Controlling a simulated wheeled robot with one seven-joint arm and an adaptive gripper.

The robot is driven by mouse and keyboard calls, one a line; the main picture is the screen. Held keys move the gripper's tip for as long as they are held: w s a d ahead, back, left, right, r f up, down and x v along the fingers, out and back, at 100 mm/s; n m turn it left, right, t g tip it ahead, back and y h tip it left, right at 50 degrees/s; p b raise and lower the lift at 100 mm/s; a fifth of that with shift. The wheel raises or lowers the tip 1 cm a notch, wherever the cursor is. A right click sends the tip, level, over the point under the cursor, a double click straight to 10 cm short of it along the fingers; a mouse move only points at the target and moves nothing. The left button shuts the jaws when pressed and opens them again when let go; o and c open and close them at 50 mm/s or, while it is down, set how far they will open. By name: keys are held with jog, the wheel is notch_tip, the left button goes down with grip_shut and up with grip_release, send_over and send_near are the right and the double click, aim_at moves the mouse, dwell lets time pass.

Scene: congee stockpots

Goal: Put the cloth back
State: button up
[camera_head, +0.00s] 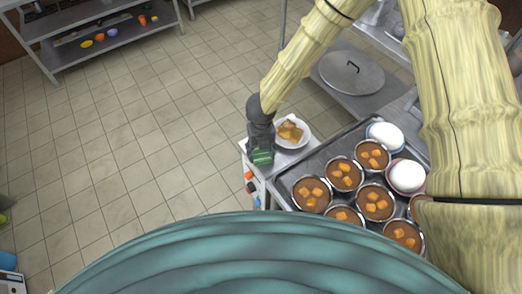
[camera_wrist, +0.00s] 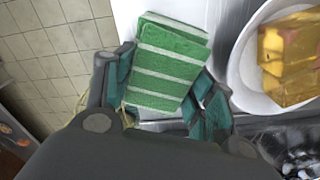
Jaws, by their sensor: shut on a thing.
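The cloth (camera_wrist: 168,52) is green with white stripes and looks folded. In the wrist view it lies between the two fingers of my gripper (camera_wrist: 163,92), which is shut on it. In the head view my gripper (camera_head: 262,150) is over the left corner of the pale counter, and a bit of the green cloth (camera_head: 263,158) shows at its tip. I cannot tell whether the cloth touches the counter surface.
A white plate (camera_head: 304,141) with yellow-brown food stands just right of my gripper. A dark tray (camera_head: 284,186) holds several brown-filled bowls and white rounded items. A metal lid (camera_head: 350,72) lies behind.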

jog(key=o, duration=1)
jog(key=shift+f, duration=0.15)
notch_tip(320, 180, up, 12)
jog(key=b, duration=0.3)
jog(key=shift+r, duration=0.2)
